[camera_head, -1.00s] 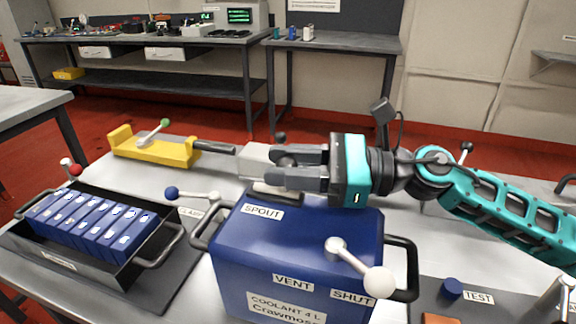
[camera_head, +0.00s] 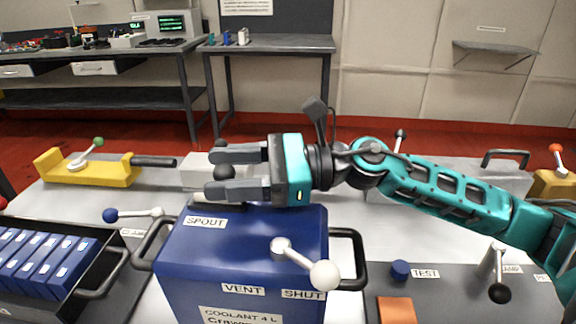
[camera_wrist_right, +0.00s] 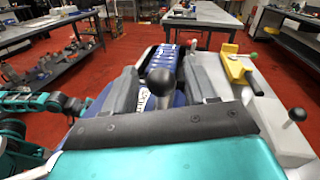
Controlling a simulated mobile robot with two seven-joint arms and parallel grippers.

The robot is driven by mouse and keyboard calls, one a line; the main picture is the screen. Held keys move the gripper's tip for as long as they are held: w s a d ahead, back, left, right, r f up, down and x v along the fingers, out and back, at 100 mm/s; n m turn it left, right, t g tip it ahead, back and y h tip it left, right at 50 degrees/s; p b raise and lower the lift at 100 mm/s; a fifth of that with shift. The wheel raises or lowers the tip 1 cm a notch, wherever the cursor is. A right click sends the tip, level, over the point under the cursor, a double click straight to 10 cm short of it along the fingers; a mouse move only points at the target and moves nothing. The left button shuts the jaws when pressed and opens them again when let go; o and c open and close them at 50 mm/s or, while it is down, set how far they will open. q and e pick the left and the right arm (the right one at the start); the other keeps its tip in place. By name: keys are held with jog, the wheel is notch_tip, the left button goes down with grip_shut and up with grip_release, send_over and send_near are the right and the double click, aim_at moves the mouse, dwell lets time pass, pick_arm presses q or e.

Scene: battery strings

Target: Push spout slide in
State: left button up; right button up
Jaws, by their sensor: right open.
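The blue coolant canister (camera_head: 245,250) stands upright on the bench with a SPOUT label (camera_head: 205,222) at its top left corner. A dark ball knob (camera_head: 224,172) sits behind that label, above a dark flat part of the spout. My right gripper (camera_head: 222,173) comes in from the right over the canister top, open, its fingers on either side of the knob. In the right wrist view the knob (camera_wrist_right: 160,80) stands between the open fingers, with gaps visible. The fingers hide much of the spout slide. My left gripper is not in view.
A VENT/SHUT lever (camera_head: 305,262) with a white ball stands on the canister's right top, near my right arm. A tray of blue cells (camera_head: 40,262) lies left; a yellow clamp (camera_head: 90,168) stands behind. A TEST button (camera_head: 400,270) is right.

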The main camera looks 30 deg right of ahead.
jog(key=shift+s+d+f, duration=0.15)
jog(key=shift+d+f, duration=0.05)
jog(key=shift+d, duration=0.2)
jog(key=b+v, duration=0.3)
jog(key=v, duration=0.5)
jog(key=shift+s+d, duration=0.2)
jog(key=shift+d, duration=0.05)
jog(key=shift+v, duration=1.55)
jog(key=shift+r, duration=0.15)
